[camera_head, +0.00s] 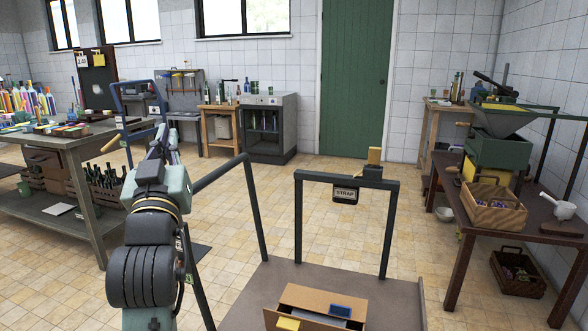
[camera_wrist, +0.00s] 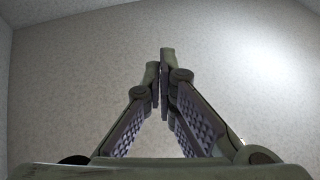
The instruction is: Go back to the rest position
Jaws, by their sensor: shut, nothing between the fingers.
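My gripper (camera_wrist: 160,72) shows in the wrist view with its two fingertips together and nothing between them. Behind it there is only a plain pale surface, and the fingers touch nothing. In the head view my arm stands raised at the left of centre, dark and pale green. Its fingers cannot be made out clearly there.
In front is a platform (camera_head: 385,300) with a dark frame (camera_head: 298,225), a "STRAP" label (camera_head: 346,194) and an open cardboard box (camera_head: 320,305). A cluttered workbench (camera_head: 75,150) stands left, a brown table (camera_head: 520,222) with baskets right. The tiled floor towards the green door (camera_head: 355,80) is clear.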

